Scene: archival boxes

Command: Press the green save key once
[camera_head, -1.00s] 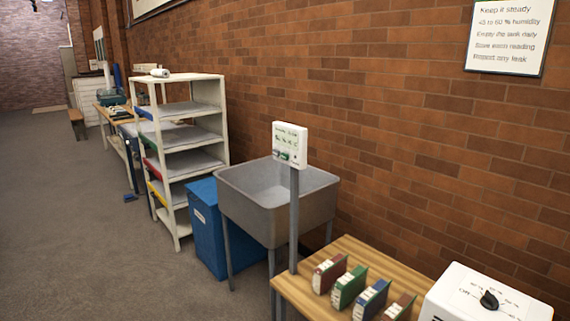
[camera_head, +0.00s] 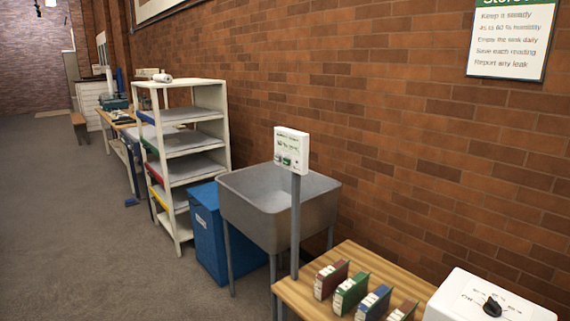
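A small white panel (camera_head: 291,150) stands on a grey post at the back left corner of the wooden table. It has a display with dark text on its upper part. Low on its front is a green key (camera_head: 287,161), with a darker key to its left and a small mark to its right. Neither of my grippers shows in the head view, and nothing touches the panel.
The wooden table (camera_head: 345,260) bears several small boxes, one being green (camera_head: 350,292), and a white dial unit (camera_head: 487,300). A grey sink (camera_head: 262,207), blue bin (camera_head: 209,229) and white shelf rack (camera_head: 182,82) line the brick wall. Floor at left is clear.

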